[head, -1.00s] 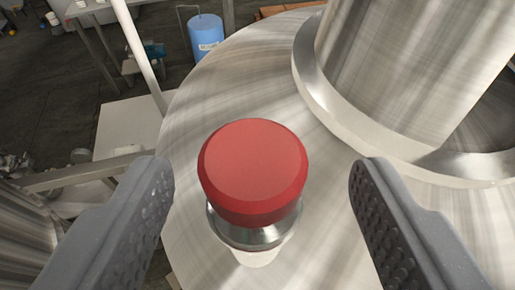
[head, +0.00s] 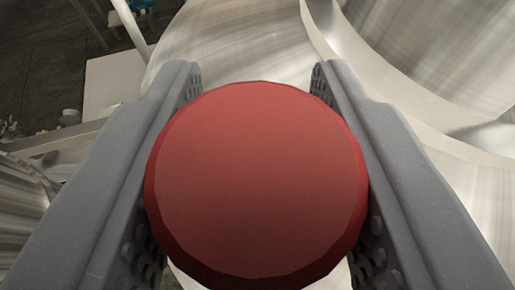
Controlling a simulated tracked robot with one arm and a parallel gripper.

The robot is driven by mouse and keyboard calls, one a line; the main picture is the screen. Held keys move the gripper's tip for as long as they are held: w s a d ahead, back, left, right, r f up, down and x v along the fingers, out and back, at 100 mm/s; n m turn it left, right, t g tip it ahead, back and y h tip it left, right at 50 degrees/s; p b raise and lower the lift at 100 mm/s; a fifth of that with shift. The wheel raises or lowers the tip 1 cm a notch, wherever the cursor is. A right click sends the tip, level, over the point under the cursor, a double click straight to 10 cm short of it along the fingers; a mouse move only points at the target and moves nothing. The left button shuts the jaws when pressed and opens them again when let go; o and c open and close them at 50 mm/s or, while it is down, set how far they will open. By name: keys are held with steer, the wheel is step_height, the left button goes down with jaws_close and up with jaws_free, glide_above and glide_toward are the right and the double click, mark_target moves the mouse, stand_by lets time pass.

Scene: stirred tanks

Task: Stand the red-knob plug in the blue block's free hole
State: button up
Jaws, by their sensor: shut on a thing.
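The red-knob plug (head: 257,185) fills the middle of the head view, its round red top facing me. My gripper (head: 257,150) is shut on the red knob, with one grey dimpled finger against its left side and the other against its right. The knob hides the metal lower part of the plug and whatever is directly beneath it. I cannot tell whether the plug is still seated on the tank top or lifted. The blue block and its free hole are not in view.
The shiny metal tank top (head: 240,50) spreads below and behind the knob. A large metal cylinder with a flange (head: 440,60) rises at the upper right, close to the right finger. A pale flat surface (head: 114,84) and dark floor lie lower at the left.

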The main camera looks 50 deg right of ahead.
mark_target(254, 82)
steer(key=shift+r, duration=0.2)
steer(key=shift+r+b, duration=0.4)
steer(key=shift+r, duration=1.05)
